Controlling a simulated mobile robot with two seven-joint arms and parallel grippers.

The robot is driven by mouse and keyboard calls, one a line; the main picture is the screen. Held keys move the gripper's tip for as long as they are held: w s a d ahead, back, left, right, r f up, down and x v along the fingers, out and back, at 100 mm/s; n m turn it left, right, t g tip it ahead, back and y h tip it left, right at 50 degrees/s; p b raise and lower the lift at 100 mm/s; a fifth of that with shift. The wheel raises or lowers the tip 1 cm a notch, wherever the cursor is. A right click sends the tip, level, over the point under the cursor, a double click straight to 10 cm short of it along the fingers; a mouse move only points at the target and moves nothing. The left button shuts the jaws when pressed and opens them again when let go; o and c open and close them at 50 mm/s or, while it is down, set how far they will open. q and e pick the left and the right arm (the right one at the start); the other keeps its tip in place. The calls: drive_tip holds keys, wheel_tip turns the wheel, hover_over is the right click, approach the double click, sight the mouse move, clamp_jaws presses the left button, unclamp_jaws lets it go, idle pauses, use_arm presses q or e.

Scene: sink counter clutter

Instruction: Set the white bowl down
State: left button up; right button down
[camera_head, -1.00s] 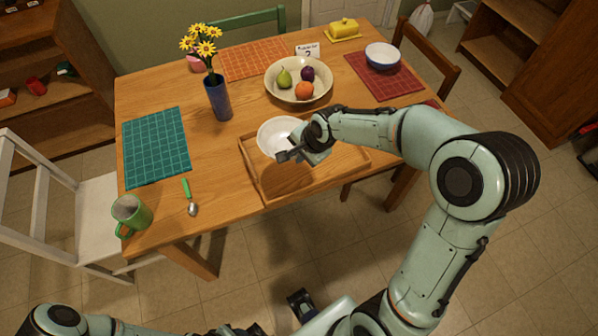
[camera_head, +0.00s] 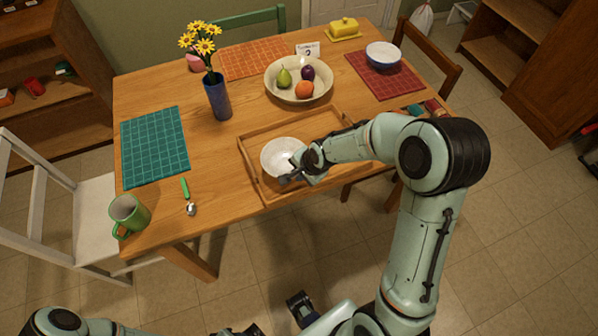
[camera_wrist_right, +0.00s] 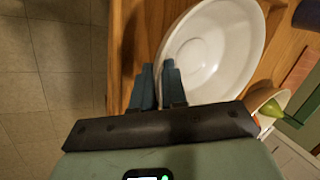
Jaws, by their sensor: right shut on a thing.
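The white bowl (camera_head: 277,158) is upright over the left part of the wooden tray (camera_head: 247,160) in the head view. I cannot tell whether its base touches the tray floor. My right gripper (camera_head: 289,178) is at the bowl's near right side, shut on its rim. In the right wrist view the two dark fingers (camera_wrist_right: 158,85) meet the near rim of the bowl (camera_wrist_right: 218,48). The gripper and forearm hide part of the bowl and the tray's right side. My left arm shows at the bottom edge; its gripper's jaws are unclear.
The fruit bowl (camera_head: 271,92) stands just behind the tray. The blue vase with yellow flowers (camera_head: 219,100) is behind left. A spoon (camera_head: 191,208), green mug (camera_head: 127,213) and teal placemat (camera_head: 133,155) are left. Bare tabletop lies between placemat and tray.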

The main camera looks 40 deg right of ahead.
drive_tip(key=shift+f, duration=0.2)
drive_tip(key=c, duration=1.2)
unclamp_jaws()
drive_tip(key=shift+r, duration=0.1)
drive_tip(key=shift+r, duration=0.45)
drive_tip(key=p+v, duration=0.1)
drive_tip(key=v, duration=1)
drive_tip(key=shift+s+d+r, duration=0.1)
drive_tip(key=shift+s, duration=0.2)
